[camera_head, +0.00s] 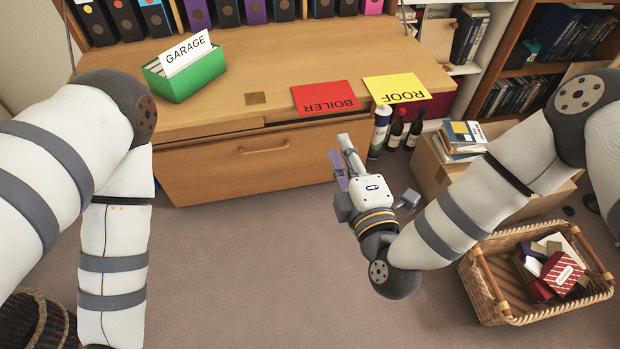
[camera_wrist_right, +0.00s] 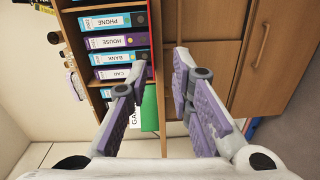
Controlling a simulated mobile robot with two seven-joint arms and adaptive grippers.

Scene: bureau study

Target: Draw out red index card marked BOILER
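The red index card marked BOILER (camera_head: 325,94) lies flat at the desk's front edge, its lettering upside down to me. The yellow card marked ROOF (camera_head: 396,86) lies just right of it. A green box (camera_head: 186,79) on the desk's left holds an upright white card marked GARAGE (camera_head: 187,53). My right gripper (camera_head: 342,147) is below and in front of the red card, apart from it. The right wrist view shows its purple-padded fingers (camera_wrist_right: 158,78) spread and empty, with the green box (camera_wrist_right: 150,108) partly behind them. My left gripper is out of view.
The wooden desk (camera_head: 240,60) has a drawer front (camera_head: 250,165) below its top. Bottles (camera_head: 396,130) and a cardboard box (camera_head: 432,168) stand to its right. A wicker basket (camera_head: 490,300) is on the floor at lower right. The middle of the floor is clear.

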